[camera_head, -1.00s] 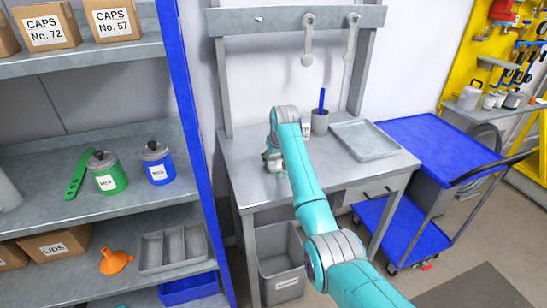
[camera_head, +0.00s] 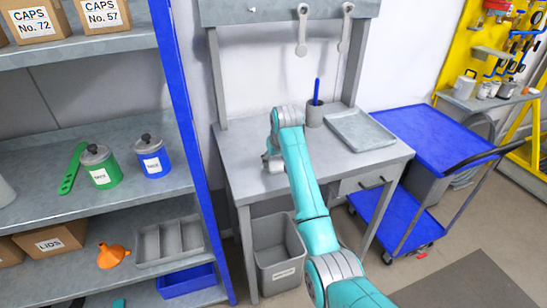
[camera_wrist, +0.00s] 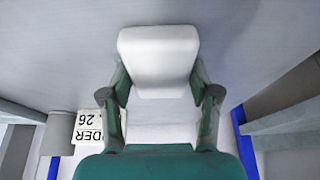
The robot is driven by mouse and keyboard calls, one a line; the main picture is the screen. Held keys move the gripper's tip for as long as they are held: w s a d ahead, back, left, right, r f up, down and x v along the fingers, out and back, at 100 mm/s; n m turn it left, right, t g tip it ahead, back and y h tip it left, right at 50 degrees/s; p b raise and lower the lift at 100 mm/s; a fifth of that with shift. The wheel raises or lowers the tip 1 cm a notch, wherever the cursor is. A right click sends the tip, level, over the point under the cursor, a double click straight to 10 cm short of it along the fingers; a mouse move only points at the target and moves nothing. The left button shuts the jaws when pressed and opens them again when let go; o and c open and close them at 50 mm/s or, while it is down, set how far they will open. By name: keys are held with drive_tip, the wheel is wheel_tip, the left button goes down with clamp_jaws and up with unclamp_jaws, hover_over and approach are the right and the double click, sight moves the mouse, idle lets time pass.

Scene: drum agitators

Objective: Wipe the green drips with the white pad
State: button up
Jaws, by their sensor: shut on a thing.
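My gripper (camera_wrist: 158,78) is shut on the white pad (camera_wrist: 158,50), with a finger on each side of it in the wrist view. In the head view my gripper (camera_head: 272,160) is low over the left part of the grey workbench (camera_head: 245,185), partly hidden by my arm. The pad faces the bench's grey surface; I cannot tell whether it touches. No green drips show in either view; they may be hidden by my arm or pad.
A grey cup (camera_head: 315,115) with a blue stick and a grey tray (camera_head: 362,138) stand on the bench. A white labelled item (camera_wrist: 88,128) shows at left in the wrist view. A shelf with a green can (camera_head: 102,168) and blue can (camera_head: 153,158) stands left; a blue cart (camera_head: 425,137) right.

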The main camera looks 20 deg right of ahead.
sight(280, 167)
drive_tip(key=shift+s, duration=1.85)
drive_tip(key=shift+w, duration=0.1)
drive_tip(key=shift+w+f, duration=0.2)
drive_tip(key=shift+w, duration=5)
drive_tip(key=shift+d+r, duration=0.1)
drive_tip(key=shift+d, duration=0.1)
drive_tip(key=shift+s+r, duration=0.15)
drive_tip(key=shift+s, duration=0.75)
drive_tip(key=shift+s+r, duration=0.1)
drive_tip(key=shift+s, duration=0.75)
drive_tip(key=shift+s+f, duration=0.2)
drive_tip(key=shift+s, duration=1.6)
drive_tip(key=shift+s+f, duration=0.15)
drive_tip(key=shift+s, duration=1.65)
drive_tip(key=shift+w+r, duration=0.2)
drive_tip(key=shift+w, duration=1.85)
drive_tip(key=shift+w+f, duration=0.1)
drive_tip(key=shift+w, duration=3.25)
